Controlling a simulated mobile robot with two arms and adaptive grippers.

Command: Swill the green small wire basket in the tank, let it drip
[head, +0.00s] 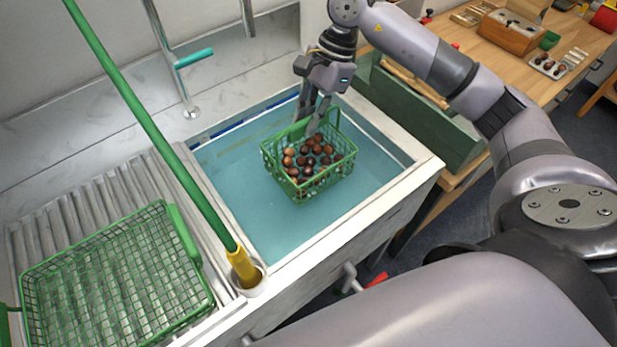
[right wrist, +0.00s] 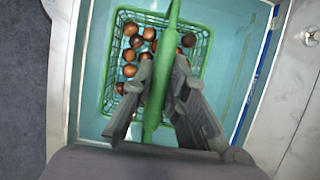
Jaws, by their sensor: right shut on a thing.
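The green small wire basket (head: 308,172) holds several brown chestnuts and is over or in the tank (head: 262,218) of blue-green water. I cannot tell how deep it sits. My right gripper (head: 312,125) is above the basket and shut on its green handle. In the right wrist view the handle (right wrist: 160,85) runs between the two fingers (right wrist: 160,110), with the basket (right wrist: 110,70) and its chestnuts below. The basket looks roughly level. My left gripper is not in view.
A larger empty green wire basket (head: 115,285) lies on the ribbed drainboard (head: 85,205) left of the tank. A green pole (head: 150,115) with a yellow end stands at the tank's front left corner. A tap (head: 180,75) rises behind. A wooden bench (head: 555,90) is at the back right.

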